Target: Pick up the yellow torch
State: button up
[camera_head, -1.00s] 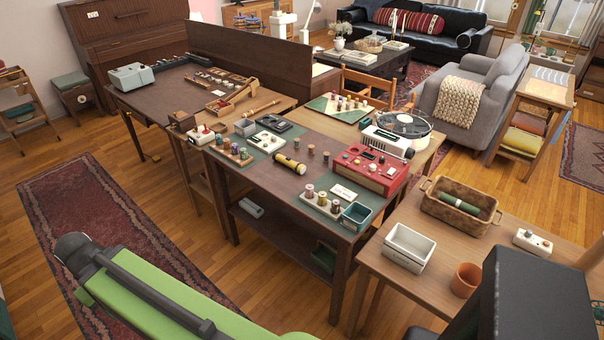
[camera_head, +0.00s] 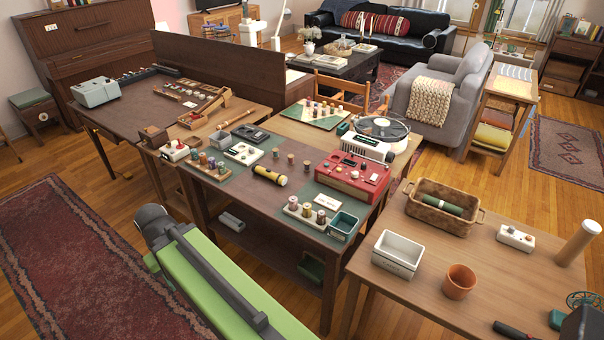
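The yellow torch (camera_head: 270,176) lies on its side on the dark wooden table (camera_head: 236,200) in the middle of the view. Its body has a black section, and its wider yellow head points to the lower right. Nothing covers it and nothing holds it. My green arm link, with dark grey parts, shows at the lower left, in front of and below the table, apart from the torch. My gripper cannot be made out in this view.
Near the torch are several thread spools (camera_head: 306,210), a teal bin (camera_head: 343,226), a red device (camera_head: 352,177) and a white-topped box (camera_head: 244,153). A side table (camera_head: 440,280) at right holds a white bin (camera_head: 397,254), terracotta pot (camera_head: 459,281) and basket (camera_head: 445,206). A patterned rug covers floor at left.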

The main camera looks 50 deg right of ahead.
aim_at(281, 179)
jog(key=z, duration=0.25)
jog(key=i, duration=1)
jog(key=u, duration=0.05)
